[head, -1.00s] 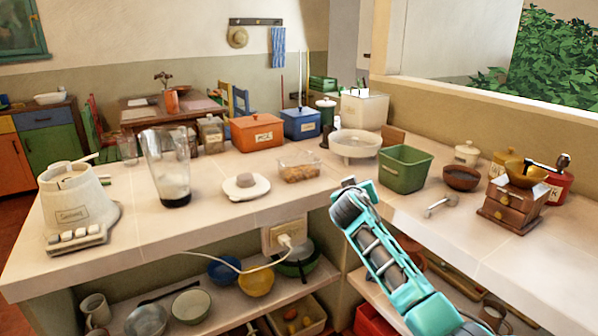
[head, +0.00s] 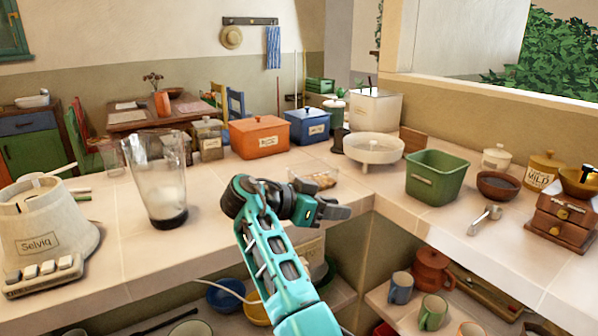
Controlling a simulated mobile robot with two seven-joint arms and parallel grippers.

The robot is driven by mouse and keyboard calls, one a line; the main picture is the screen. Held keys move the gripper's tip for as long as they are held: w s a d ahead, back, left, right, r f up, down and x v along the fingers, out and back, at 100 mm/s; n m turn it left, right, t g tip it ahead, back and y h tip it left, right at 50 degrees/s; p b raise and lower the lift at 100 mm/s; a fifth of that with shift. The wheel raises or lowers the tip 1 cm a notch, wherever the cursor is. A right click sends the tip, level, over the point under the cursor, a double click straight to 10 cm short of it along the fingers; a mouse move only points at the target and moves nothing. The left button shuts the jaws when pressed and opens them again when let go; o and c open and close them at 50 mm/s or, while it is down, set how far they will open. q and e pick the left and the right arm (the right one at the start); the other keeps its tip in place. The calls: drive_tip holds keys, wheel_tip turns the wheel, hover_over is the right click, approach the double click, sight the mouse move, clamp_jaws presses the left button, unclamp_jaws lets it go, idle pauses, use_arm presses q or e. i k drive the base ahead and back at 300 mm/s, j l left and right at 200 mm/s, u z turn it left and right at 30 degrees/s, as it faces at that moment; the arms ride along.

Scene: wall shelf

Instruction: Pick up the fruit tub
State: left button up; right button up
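A clear tub (head: 324,180) with brownish pieces in it, which looks like the fruit tub, stands on the counter in the middle of the head view. My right arm and gripper hide its near left part. My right gripper (head: 336,213) is at the counter's front edge, on the near side of the tub, with its fingers pointing right in the picture. I see no contact with the tub. The fingers overlap from this angle, so their opening is unclear. My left gripper is not in view.
A tall glass blender jar (head: 160,185) stands to the left. A white round stand (head: 373,150) and a green bin (head: 436,178) stand to the right, with orange (head: 258,138) and blue (head: 307,127) boxes behind. Mugs and a red teapot (head: 433,270) sit on the lower shelf.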

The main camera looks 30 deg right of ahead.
sight(313, 177)
drive_tip(key=i, duration=1)
